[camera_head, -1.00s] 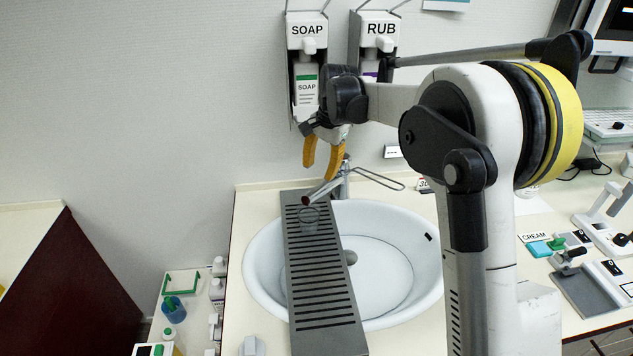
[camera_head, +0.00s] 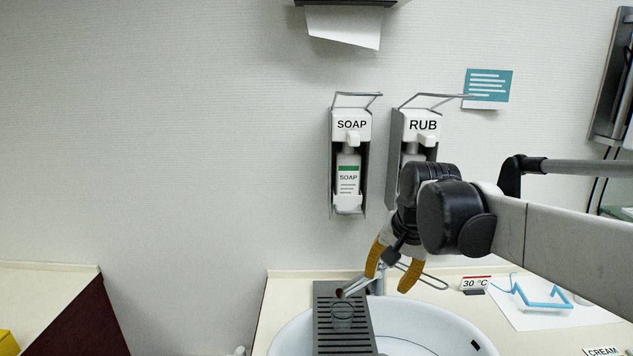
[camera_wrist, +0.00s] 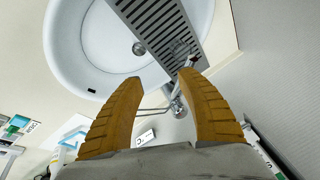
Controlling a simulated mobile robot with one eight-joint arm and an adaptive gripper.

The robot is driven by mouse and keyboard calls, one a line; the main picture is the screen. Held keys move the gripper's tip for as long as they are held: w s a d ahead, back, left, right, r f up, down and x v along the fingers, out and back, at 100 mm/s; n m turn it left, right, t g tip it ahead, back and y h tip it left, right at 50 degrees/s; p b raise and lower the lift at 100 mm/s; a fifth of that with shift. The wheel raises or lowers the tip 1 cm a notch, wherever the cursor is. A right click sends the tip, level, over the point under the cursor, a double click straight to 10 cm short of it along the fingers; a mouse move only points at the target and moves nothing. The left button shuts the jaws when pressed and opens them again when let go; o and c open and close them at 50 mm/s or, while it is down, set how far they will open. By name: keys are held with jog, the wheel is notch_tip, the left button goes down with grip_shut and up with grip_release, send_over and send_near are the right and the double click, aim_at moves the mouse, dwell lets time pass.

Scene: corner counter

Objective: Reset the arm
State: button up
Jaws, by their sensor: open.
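My gripper (camera_head: 392,270) has two yellow fingers, spread apart with nothing between them. In the head view it hangs in front of the tap, below the RUB dispenser (camera_head: 423,126). In the wrist view my gripper (camera_wrist: 160,100) also shows empty, with the tap (camera_wrist: 178,105) and the sink (camera_wrist: 62,50) beyond the fingers. My arm reaches in from the right edge of the head view.
A grey slatted rack (camera_head: 327,300) lies across the sink (camera_head: 425,325), with a clear glass (camera_head: 342,315) on it. A SOAP dispenser (camera_head: 348,170) hangs on the wall. A 30 °C sign (camera_head: 475,283) stands on the counter. The wall at left is bare.

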jog(key=s+d+f+n+t+b, duration=0.1)
jog(key=s+f, duration=0.2)
jog(key=s, duration=0.3)
jog(key=s+d+f+n+t+b, duration=0.1)
jog(key=s+f+n, duration=0.1)
jog(key=s, duration=0.5)
jog(key=s+d+f+n+t+h+b, duration=0.1)
jog(key=s+f+n+b, duration=0.1)
jog(key=s+f, duration=0.3)
jog(key=shift+s+d, duration=0.4)
jog(key=shift+s, duration=0.6)
